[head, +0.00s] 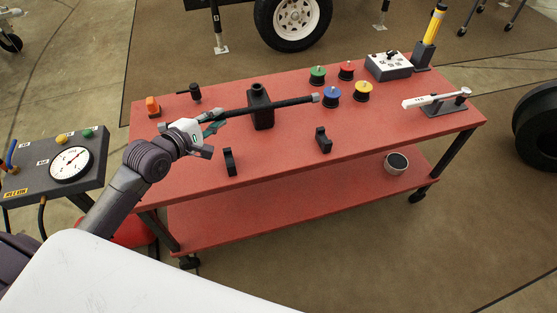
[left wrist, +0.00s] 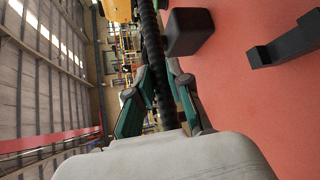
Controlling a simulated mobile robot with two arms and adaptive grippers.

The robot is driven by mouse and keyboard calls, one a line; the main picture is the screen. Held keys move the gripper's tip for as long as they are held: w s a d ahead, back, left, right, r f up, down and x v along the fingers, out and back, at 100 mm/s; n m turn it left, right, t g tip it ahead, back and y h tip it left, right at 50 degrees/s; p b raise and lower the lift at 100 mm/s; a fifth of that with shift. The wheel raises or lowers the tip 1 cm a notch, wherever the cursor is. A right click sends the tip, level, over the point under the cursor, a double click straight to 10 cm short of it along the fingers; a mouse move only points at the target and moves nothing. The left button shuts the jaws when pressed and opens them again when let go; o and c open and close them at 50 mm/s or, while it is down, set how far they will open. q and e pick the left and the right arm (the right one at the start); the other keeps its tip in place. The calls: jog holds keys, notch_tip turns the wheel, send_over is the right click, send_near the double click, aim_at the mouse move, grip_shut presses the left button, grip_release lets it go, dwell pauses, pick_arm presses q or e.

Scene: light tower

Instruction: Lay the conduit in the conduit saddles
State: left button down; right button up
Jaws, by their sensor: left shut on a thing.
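The conduit (head: 288,103) is a long dark rod with a grey end. The left wrist view shows the dark ribbed conduit (left wrist: 151,45) between the green fingers of my left gripper (left wrist: 158,100). Two black conduit saddles stand apart on the red table's near side, the left saddle (head: 230,162) and the right saddle (head: 323,140). The conduit is apart from both. My right gripper is not in view.
A black bottle (head: 260,106) stands behind the saddles on the red table (head: 390,130). Green (head: 317,75), red (head: 346,70), blue (head: 332,95) and yellow (head: 363,91) spools stand near the conduit's right end. A control box (head: 388,66) is farther back. The table between the saddles is clear.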

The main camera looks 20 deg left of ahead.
pick_arm(q)
jog(key=shift+w+a+r, duration=0.2)
jog(key=shift+w+a, duration=0.3)
jog(key=shift+a, duration=0.35)
jog(key=shift+w, duration=0.15)
jog(key=d+f, duration=0.2)
jog(key=d, duration=0.1)
jog(key=d+f+b, duration=0.1)
jog(key=d+f, duration=0.1)
jog(key=d, duration=0.2)
jog(key=d+f, duration=0.2)
jog(key=d, duration=0.2)
jog(key=shift+s+d+f+b, duration=0.15)
jog(key=shift+s+f+b, duration=0.1)
jog(key=shift+f+b, duration=0.1)
notch_tip(320, 180, down, 3)
jog(key=shift+f+b, duration=0.1)
jog(key=shift+b, duration=0.45)
jog(key=shift+f, duration=0.3)
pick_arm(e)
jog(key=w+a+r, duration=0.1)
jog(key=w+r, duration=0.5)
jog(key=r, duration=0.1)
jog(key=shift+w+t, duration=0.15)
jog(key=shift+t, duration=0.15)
pick_arm(q)
jog(key=shift+f, duration=0.55)
jog(key=c, duration=1.1)
grip_release()
